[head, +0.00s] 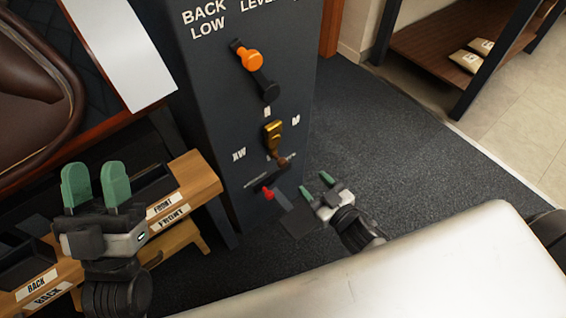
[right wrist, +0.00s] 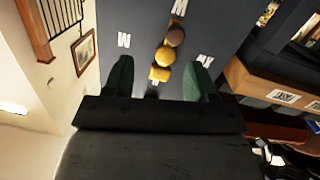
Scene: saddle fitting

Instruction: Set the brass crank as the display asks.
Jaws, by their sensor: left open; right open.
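The brass crank (head: 272,134) is mounted on the dark panel (head: 215,110); its brown knob (head: 283,161) hangs at the lower end, pointing down and slightly right. White letter marks surround it; the one behind the knob is partly hidden. The crank (right wrist: 163,72) and brown knob (right wrist: 175,37) also show in the right wrist view, ahead of the fingers and between them. My right gripper (head: 316,184) is open and empty, below and right of the crank, apart from it. My left gripper (head: 96,172) is open and empty, over the wooden rack at left.
An orange-knobbed lever (head: 252,60) sits above the crank, and a red-tipped lever (head: 268,193) below it. White lettering, "BACK LOW" and "LEVEL", is at the panel's top. A labelled wooden rack (head: 190,185) stands left. Carpet (head: 400,150) right of the panel is clear.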

